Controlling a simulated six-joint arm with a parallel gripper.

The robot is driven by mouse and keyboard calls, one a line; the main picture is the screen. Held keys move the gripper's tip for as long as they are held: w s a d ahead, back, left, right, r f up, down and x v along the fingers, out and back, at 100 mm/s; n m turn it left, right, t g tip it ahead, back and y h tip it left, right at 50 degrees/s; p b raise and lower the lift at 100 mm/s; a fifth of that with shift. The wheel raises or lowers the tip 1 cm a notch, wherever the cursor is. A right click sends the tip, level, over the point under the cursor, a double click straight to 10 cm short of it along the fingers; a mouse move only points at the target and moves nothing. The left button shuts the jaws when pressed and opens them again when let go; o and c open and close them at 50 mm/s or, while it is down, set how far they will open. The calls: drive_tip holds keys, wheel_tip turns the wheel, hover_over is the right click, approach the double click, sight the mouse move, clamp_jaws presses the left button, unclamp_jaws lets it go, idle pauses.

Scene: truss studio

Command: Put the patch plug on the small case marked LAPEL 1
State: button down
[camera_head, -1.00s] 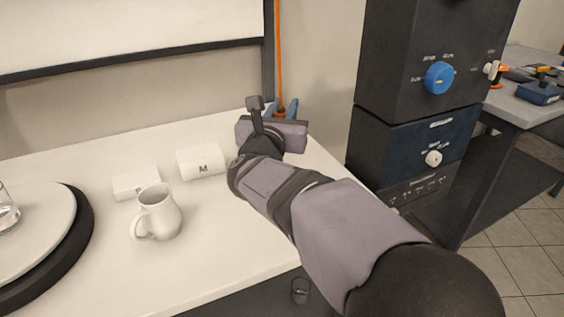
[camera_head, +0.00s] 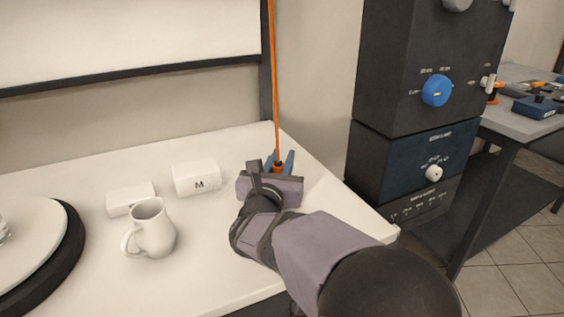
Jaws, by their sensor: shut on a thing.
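My gripper (camera_head: 279,163) has blue fingers and is over the right part of the white table. It is shut on the orange patch plug (camera_head: 278,167), whose orange cable (camera_head: 273,75) runs straight up out of view. The gripper body hides the plug's lower end, so I cannot tell whether it touches anything. I can read no LAPEL 1 mark on anything in view.
A white jug (camera_head: 153,232) stands in front of the blocks. A round black-rimmed stand (camera_head: 72,255) is at the far left. A dark equipment stack with a blue knob (camera_head: 436,91) rises right of the table. The tabletop right of the gripper is clear.

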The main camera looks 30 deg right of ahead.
drive_tip(key=shift+f, duration=0.15)
drive_tip(key=c, duration=1.6)
unclamp_jaws()
drive_tip(key=shift+a+r, duration=0.1)
drive_tip(key=shift+r, duration=0.15)
drive_tip(key=v, duration=1.2)
drive_tip(key=shift+f+p, duration=0.1)
drive_tip(key=shift+p, duration=0.2)
